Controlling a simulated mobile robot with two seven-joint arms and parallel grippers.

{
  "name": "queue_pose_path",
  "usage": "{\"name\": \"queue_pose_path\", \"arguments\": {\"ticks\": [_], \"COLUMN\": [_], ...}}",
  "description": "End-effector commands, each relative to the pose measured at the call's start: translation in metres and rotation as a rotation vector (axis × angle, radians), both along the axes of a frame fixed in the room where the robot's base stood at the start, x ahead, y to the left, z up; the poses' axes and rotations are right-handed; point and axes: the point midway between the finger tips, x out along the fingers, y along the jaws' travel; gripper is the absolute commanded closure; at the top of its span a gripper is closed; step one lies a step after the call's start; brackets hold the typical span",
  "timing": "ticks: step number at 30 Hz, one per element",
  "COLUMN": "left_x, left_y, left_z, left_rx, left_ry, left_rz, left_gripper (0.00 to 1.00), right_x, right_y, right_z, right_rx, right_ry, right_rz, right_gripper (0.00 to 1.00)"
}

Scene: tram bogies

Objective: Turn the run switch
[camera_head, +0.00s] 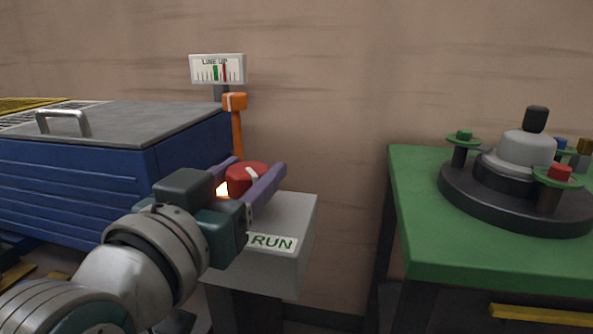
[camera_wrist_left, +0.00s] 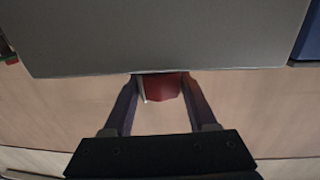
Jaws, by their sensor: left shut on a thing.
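The run switch is a red round knob (camera_head: 247,177) with a white mark, on top of a grey box (camera_head: 296,220) labelled RUN. My left gripper (camera_head: 256,172) reaches in from the left, with its two purple fingers on either side of the knob and shut on it. In the left wrist view the red knob (camera_wrist_left: 162,87) shows between the fingertips, beside a broad grey surface. The gripper hides part of the box and its label. A bright orange glow shows beside the knob, partly hidden by the gripper. My right gripper is out of view.
A LINE UP gauge (camera_head: 218,70) stands behind the box, near an orange post (camera_head: 236,125). A blue cabinet (camera_head: 75,185) with a grey lid is at left. A green table (camera_head: 430,242) with a round dark fixture (camera_head: 515,190) is at right, with a gap before it.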

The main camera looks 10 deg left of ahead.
Motion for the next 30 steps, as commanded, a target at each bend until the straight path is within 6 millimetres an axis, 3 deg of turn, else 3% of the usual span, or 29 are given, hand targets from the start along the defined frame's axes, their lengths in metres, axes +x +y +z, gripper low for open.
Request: {"name": "queue_pose_path", "arguments": {"ticks": [5, 20, 30], "left_x": [0.0, 0.001, 0.001], "left_y": [0.0, 0.001, 0.002], "left_z": [0.0, -0.001, -0.005], "left_rx": [0.001, 0.014, 0.014], "left_ry": [0.0, -0.002, -0.001], "left_rz": [0.0, -0.145, -0.411], "left_gripper": [0.98, 0.98, 0.98], "right_x": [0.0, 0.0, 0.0], "right_y": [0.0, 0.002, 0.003], "right_z": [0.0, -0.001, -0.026], "right_rx": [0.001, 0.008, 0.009], "right_ry": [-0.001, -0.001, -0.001], "right_rz": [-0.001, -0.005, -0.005], "right_gripper": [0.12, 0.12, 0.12]}}
